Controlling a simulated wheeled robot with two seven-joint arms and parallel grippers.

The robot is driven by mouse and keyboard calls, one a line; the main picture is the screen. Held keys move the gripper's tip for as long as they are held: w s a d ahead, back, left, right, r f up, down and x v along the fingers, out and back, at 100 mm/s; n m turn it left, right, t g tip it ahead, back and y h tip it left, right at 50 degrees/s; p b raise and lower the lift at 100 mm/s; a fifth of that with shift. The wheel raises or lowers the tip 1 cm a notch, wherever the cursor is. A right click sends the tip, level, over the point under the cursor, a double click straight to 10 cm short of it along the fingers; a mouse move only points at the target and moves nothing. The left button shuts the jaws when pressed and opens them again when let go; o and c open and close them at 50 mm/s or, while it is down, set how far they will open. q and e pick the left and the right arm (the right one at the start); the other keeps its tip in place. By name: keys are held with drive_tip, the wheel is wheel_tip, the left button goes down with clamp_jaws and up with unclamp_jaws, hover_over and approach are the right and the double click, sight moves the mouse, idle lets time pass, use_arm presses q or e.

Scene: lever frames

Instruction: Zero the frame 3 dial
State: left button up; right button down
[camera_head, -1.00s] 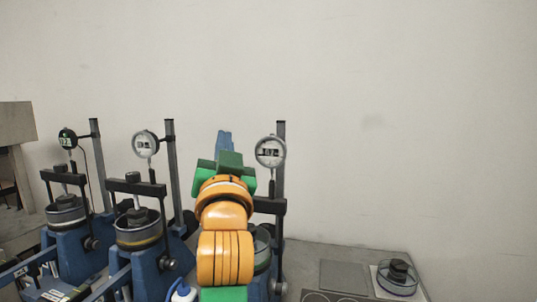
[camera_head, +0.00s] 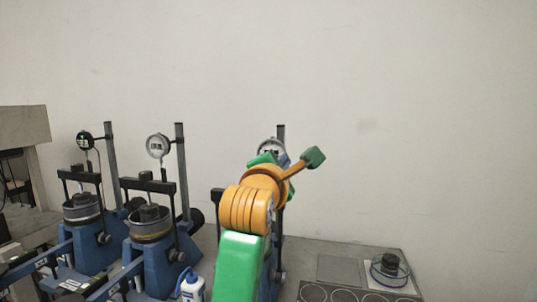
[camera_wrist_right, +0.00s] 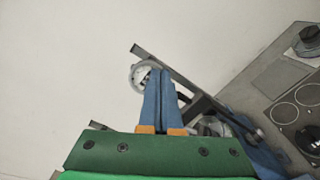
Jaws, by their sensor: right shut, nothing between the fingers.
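The frame 3 dial (camera_head: 270,146) is a round, pale gauge on the post of the rightmost lever frame (camera_head: 281,135). My right arm covers its lower part and most of that frame in the head view. The dial also shows in the right wrist view (camera_wrist_right: 137,74), just beyond and left of the fingertips. My right gripper (camera_head: 284,160) is at the dial, its blue fingers partly hidden by my wrist. In the wrist view the fingers (camera_wrist_right: 161,73) are together and hold nothing. They overlap the dial's right edge; I cannot tell whether they touch it. My left gripper is not in view.
Two more lever frames with dials (camera_head: 158,146) (camera_head: 85,140) stand to the left. A white and blue bottle (camera_head: 191,287) stands between frames at the front. At right, the bench holds a grey plate (camera_head: 338,269) and a dish with a black weight (camera_head: 391,264).

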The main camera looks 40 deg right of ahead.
sight(279, 141)
drive_tip(key=p+x, duration=0.3)
drive_tip(key=x, duration=0.4)
drive_tip(key=shift+w+a, duration=0.15)
drive_tip(key=shift+a, duration=0.05)
idle(0.4)
drive_tip(key=shift+f, duration=0.1)
idle(0.4)
drive_tip(key=shift+w+a+r+p, duration=0.2)
drive_tip(key=shift+r+p, duration=0.2)
drive_tip(key=shift+r, duration=0.1)
drive_tip(key=shift+w+a+r+p, duration=0.15)
drive_tip(key=shift+w+r+p, duration=0.1)
drive_tip(key=shift+r+p, duration=0.25)
drive_tip(key=shift+w+a+r+p, duration=0.2)
drive_tip(key=shift+r+p, duration=0.1)
drive_tip(key=shift+r, duration=0.25)
drive_tip(key=shift+w+a, duration=0.1)
